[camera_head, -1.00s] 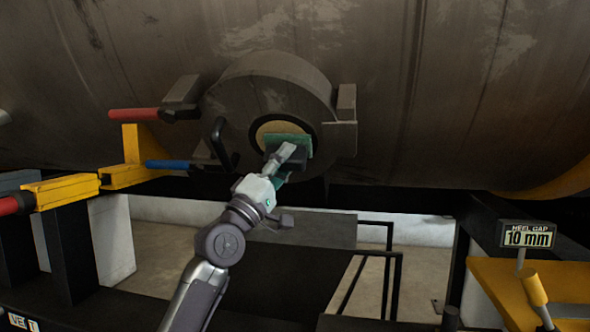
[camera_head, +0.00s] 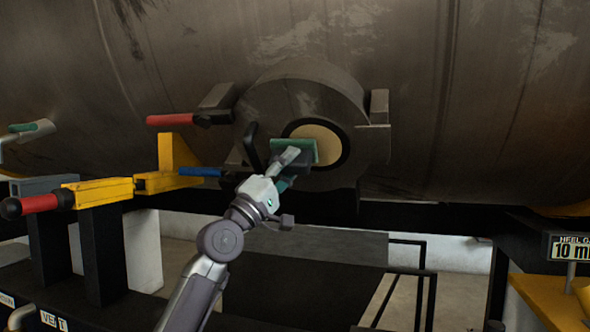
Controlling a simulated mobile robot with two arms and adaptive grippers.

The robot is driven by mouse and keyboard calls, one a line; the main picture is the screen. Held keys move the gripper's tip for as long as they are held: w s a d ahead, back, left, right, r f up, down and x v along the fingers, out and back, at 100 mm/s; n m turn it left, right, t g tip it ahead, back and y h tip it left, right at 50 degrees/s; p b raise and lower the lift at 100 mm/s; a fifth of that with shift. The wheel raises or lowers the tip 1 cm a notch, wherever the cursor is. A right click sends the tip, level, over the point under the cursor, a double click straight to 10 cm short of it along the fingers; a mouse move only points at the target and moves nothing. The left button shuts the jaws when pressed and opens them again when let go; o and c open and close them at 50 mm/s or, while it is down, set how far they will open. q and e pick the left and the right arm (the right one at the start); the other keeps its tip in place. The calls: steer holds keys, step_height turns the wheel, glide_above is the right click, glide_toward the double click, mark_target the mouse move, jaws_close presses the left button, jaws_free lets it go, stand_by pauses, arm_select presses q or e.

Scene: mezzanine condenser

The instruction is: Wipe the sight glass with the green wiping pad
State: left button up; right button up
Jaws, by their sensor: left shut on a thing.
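The sight glass (camera_head: 325,141) is a tan round pane with a dark ring, set in a thick grey round flange (camera_head: 300,84) on the big tank. My left gripper (camera_head: 295,160) is shut on the green wiping pad (camera_head: 297,148). I cannot tell whether the pad touches the glass. The right part of the pane shows clear.
A black handle (camera_head: 252,147) stands just left of the pad. A red-handled lever (camera_head: 172,119) and a blue handle (camera_head: 199,171) lie further left. A yellow bracket with a red grip (camera_head: 40,204) is at far left.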

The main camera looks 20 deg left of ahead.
mark_target(306, 168)
arm_select(q)
steer(key=shift+s+d+r+p, duration=0.1)
steer(key=shift+s+r+p, duration=0.2)
steer(key=shift+r, duration=0.2)
steer(key=shift+d+p, duration=0.75)
steer(key=shift+p, duration=0.05)
steer(key=shift+d+p, duration=0.6)
steer(key=shift+d, duration=0.3)
steer(key=shift+d+f, duration=0.2)
steer(key=shift+d, duration=0.3)
steer(key=shift+d+r+p, duration=0.15)
steer(key=shift+d+p, duration=0.7)
steer(key=shift+p, duration=0.25)
steer(key=shift+d+p, duration=0.5)
steer(key=shift+d, duration=0.45)
steer(key=shift+s+d, duration=0.1)
